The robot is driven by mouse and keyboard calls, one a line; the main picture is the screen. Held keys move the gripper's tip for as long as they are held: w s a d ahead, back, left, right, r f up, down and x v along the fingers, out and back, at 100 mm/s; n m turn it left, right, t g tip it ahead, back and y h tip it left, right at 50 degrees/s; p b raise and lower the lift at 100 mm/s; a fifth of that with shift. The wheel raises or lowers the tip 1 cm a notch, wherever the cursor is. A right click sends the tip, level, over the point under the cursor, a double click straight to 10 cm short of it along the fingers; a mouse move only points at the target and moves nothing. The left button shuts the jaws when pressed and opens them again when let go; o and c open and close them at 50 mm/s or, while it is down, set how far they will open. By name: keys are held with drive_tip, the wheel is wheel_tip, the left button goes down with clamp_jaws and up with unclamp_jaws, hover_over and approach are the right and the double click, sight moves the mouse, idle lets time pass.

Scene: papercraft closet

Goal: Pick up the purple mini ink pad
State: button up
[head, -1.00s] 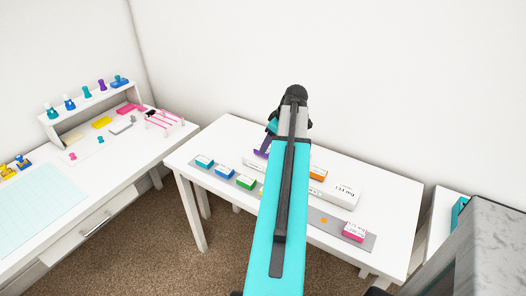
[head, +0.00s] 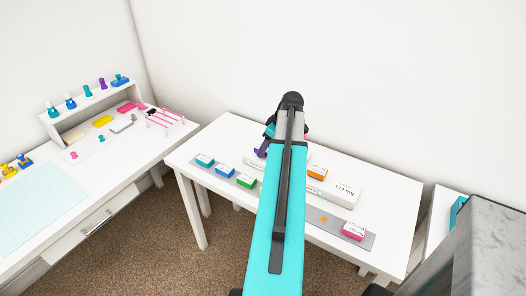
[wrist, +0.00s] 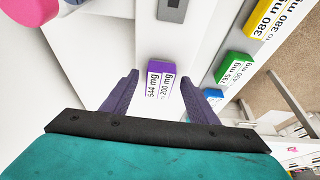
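The purple mini ink pad (wrist: 160,79) is a small box with a purple top and a white label with black print. In the wrist view it lies ahead, between the two purple-grey fingers of my gripper (wrist: 160,85). The fingers are apart, with a gap on either side of the pad. Whether they reach down to its height I cannot tell. In the head view my gripper (head: 263,147) is over the back of the white table (head: 216,137); my arm covers much of that area, and I cannot make out the pad there.
Teal (head: 205,160), blue (head: 225,171) and green (head: 245,181) pads stand on a grey strip along the table's front. A pink pad (head: 354,230) stands at its right end.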

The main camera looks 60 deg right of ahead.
drive_tip(key=c, duration=1)
drive_tip(key=shift+r, duration=0.15)
drive_tip(key=shift+r+b, duration=0.55)
drive_tip(key=shift+r, duration=0.85)
drive_tip(key=shift+s+a+r, duration=0.1)
drive_tip(key=shift+s+r, duration=0.05)
drive_tip(key=shift+r, duration=0.05)
drive_tip(key=s+a+r+b, duration=0.1)
drive_tip(key=s+a+b, duration=0.5)
drive_tip(key=s+a, duration=0.4)
drive_tip(key=shift+s+r, duration=0.2)
drive_tip(key=shift+s, duration=0.75)
drive_tip(key=shift+a, duration=0.1)
